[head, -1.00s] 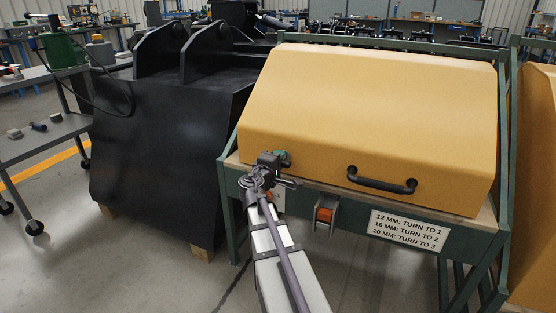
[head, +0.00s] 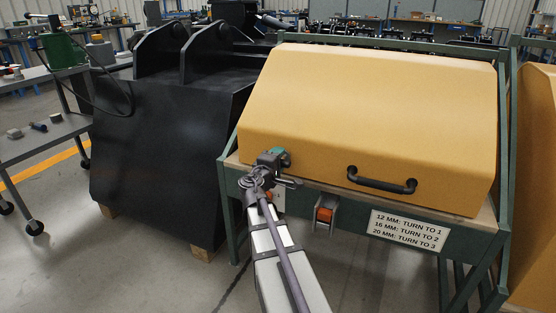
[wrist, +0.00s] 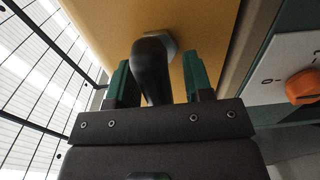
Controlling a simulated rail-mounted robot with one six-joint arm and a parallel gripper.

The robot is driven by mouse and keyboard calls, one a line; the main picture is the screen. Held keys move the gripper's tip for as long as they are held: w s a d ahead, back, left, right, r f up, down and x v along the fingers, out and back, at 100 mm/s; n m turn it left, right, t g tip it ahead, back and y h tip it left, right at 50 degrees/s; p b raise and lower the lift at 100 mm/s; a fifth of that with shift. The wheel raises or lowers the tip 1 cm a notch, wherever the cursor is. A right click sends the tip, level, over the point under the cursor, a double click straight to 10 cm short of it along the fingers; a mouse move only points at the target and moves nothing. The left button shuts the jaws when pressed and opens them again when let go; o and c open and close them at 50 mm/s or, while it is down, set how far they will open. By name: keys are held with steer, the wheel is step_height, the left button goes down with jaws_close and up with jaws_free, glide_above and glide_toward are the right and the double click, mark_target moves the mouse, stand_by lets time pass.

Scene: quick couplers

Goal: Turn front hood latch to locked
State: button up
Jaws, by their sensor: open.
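The yellow hood (head: 370,115) is down on its green frame, with a black grab handle (head: 382,182) on its front. In the wrist view a dark latch lever (wrist: 152,70) on a grey hexagonal base (wrist: 160,42) stands out from the yellow panel. My gripper (wrist: 158,65) is open, its green fingers on either side of the lever with gaps showing. In the head view my gripper (head: 278,157) is at the hood's lower left corner and hides most of the latch.
A white dial plate (wrist: 285,65) with an orange knob (wrist: 302,86) is right of my gripper in the wrist view. An orange part in a bracket (head: 325,214) and a white sign (head: 408,230) are on the frame's front. A black bucket (head: 165,150) stands left.

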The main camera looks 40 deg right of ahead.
steer(key=v, duration=1)
steer(key=shift+a, duration=0.35)
steer(key=shift+s, duration=0.15)
